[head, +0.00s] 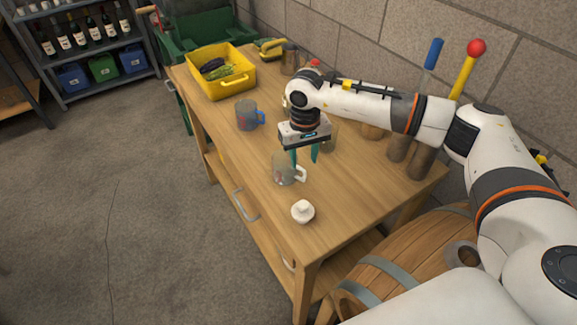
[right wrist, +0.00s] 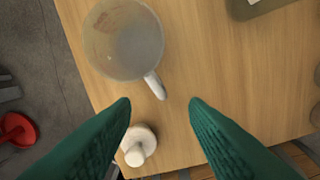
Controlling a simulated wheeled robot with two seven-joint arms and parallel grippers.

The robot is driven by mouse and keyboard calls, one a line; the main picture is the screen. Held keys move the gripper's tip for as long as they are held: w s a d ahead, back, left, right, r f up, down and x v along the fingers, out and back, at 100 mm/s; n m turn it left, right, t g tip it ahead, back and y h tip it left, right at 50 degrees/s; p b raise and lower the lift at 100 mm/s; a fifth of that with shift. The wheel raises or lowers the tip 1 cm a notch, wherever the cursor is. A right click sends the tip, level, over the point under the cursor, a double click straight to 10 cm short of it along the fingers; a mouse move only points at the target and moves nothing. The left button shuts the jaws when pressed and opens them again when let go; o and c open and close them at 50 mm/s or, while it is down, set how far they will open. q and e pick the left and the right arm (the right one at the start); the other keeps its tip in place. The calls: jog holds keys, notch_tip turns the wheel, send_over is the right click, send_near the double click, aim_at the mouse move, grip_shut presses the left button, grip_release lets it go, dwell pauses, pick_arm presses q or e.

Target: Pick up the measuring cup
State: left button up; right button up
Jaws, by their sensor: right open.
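A clear measuring cup (head: 280,171) with a white handle stands upright on the wooden workbench (head: 335,205), near its front edge. My right gripper (head: 304,158) points down just above and beside it, with its green fingers apart and nothing between them. In the right wrist view the cup (right wrist: 124,40) lies beyond the fingertips of the gripper (right wrist: 159,101), its handle (right wrist: 155,85) reaching toward the gap between them. A second, greyish cup (head: 246,115) with a blue handle stands farther back. My left gripper is not in view.
A small white knobbed object (head: 302,212) sits close to the cup, near the left finger in the right wrist view (right wrist: 140,140). A yellow bin (head: 225,87) holds dark and green items. Several containers line the wall side.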

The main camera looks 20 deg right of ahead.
aim_at(303, 171)
jog(key=shift+d+f, duration=0.15)
jog(key=shift+f, duration=0.8)
notch_tip(303, 171, down, 5)
jog(key=shift+r+p, duration=0.1)
jog(key=shift+p, duration=1.1)
jog(key=shift+f, duration=0.3)
pick_arm(q)
jog(key=r, duration=0.1)
jog(key=d+r, duration=0.1)
jog(key=shift+r, duration=0.4)
pick_arm(e)
grip_shut()
